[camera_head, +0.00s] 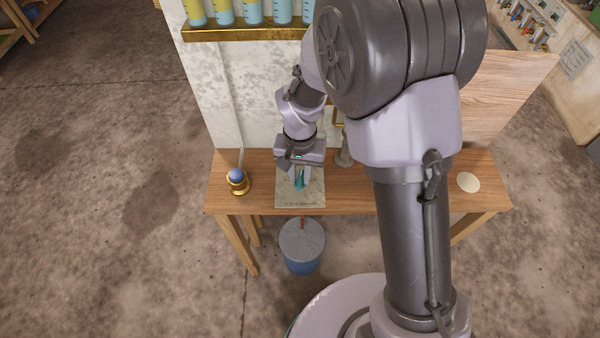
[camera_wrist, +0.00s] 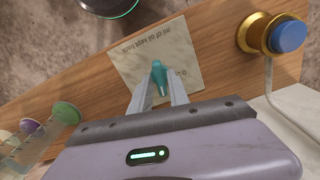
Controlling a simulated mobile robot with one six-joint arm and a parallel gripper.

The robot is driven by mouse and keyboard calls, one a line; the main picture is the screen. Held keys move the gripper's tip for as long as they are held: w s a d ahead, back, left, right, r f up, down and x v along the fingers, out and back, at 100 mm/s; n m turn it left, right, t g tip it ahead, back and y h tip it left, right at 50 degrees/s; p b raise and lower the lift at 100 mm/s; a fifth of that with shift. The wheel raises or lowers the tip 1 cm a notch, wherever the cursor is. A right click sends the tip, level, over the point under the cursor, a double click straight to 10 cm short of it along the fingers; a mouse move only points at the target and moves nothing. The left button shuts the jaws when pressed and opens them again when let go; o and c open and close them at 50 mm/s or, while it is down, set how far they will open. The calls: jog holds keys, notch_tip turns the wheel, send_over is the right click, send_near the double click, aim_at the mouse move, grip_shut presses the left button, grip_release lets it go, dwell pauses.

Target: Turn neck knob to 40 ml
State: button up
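The neck knob (camera_wrist: 158,76) is a small teal pointer on a pale stone plate (camera_wrist: 178,48). The plate bears small lettering, partly hidden by my gripper; "ml of oil kept back" reads upside down in the wrist view. In the wrist view my gripper's fingers (camera_wrist: 159,88) stand apart, one on each side of the knob. Whether they touch it cannot be made out. The scale value at the pointer is not readable.
A brass-based blue button (camera_head: 236,175) stands on the wooden table (camera_head: 262,172) to the left. A grey-topped blue bucket (camera_head: 302,240) is below the front edge. A pale disc (camera_head: 468,182) lies at right.

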aim_at(300, 177)
jog(key=shift+o, duration=0.6)
notch_tip(300, 177, up, 18)
jog(key=p, duration=0.7)
jog(key=shift+f, duration=0.25)
jog(key=s+d+r+t, duration=0.2)
jog(key=s+r, duration=0.2)
jog(key=s, duration=0.1)
jog(key=s+d+r+m+t+y+b, duration=0.1)
jog(key=s+d+r+t, duration=0.1)
jog(key=s, duration=0.4)
jog(key=s+d+r+m+t+y+b, duration=0.1)
jog(key=s+d+r, duration=0.3)
jog(key=s+r, duration=0.2)
jog(key=shift+d+r+t, duration=0.15)
jog(key=shift+d+t, duration=0.1)
jog(key=shift+t, duration=0.15)
